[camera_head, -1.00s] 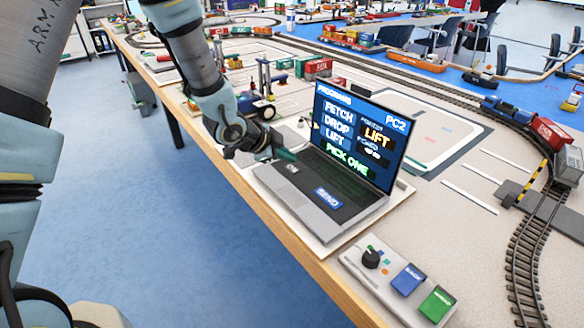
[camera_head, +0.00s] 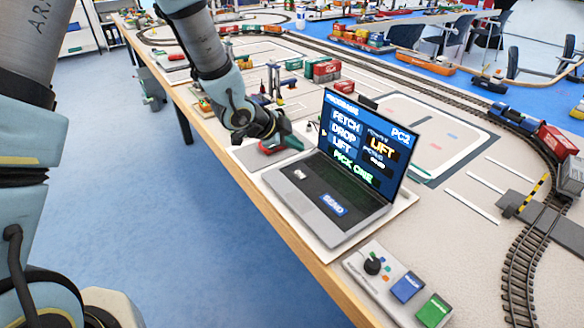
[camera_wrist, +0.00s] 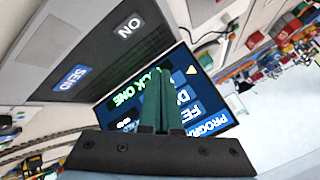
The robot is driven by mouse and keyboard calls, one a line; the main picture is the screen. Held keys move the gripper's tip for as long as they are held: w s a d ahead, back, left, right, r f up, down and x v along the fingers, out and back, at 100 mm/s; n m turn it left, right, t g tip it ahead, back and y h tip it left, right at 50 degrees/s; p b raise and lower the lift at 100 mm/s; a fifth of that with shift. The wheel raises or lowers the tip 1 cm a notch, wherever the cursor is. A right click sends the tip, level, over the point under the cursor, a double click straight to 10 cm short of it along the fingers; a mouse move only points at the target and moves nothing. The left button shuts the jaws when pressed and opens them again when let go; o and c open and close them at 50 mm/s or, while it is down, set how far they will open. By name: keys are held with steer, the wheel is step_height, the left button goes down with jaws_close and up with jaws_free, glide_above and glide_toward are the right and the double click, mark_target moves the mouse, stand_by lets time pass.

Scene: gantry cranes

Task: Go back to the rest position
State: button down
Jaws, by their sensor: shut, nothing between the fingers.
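My gripper (camera_head: 291,143) is over the table beside the far left corner of the laptop, with nothing held. In the wrist view my gripper (camera_wrist: 155,98) shows its green fingers together, pointing across the laptop screen. The laptop (camera_head: 335,195) stands open on the table; its screen (camera_head: 363,142) reads "PROGRAMS", "FETCH", "DROP", "LIFT", "PICK ONE" and "PC2". A blue "SEND" key (camera_head: 333,204) lies on its deck, and the wrist view also shows the key (camera_wrist: 73,77) and a key marked "ON" (camera_wrist: 130,25).
A control box (camera_head: 397,287) with a black knob, a blue button and a green button sits near the front edge. Model rail track (camera_head: 525,250) runs down the right. Small toy vehicles and containers (camera_head: 326,71) stand behind my arm. Blue floor (camera_head: 200,240) is clear at left.

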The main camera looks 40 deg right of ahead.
steer(key=shift+w, duration=0.1)
steer(key=w+a+r+n+t+y, duration=0.25)
steer(key=w+a+n, duration=0.4)
steer(key=a, duration=0.55)
steer(key=w+a+r+n+t+y, duration=0.25)
steer(key=w+a+n, duration=0.35)
steer(key=a, duration=0.6)
steer(key=s+a+r+n+g+y, duration=0.1)
steer(key=s+a+n, duration=0.2)
steer(key=a, duration=0.5)
steer(key=s+a+r+n+g+y, duration=0.1)
steer(key=s+a+n, duration=0.2)
steer(key=a+n, duration=0.2)
steer(key=s+a+r+n+g+y, duration=0.1)
steer(key=a+n, duration=0.4)
steer(key=a, duration=0.6)
steer(key=shift+s+r+g+y, duration=0.4)
steer(key=shift+s+r+y, duration=0.15)
steer(key=shift+s, duration=0.45)
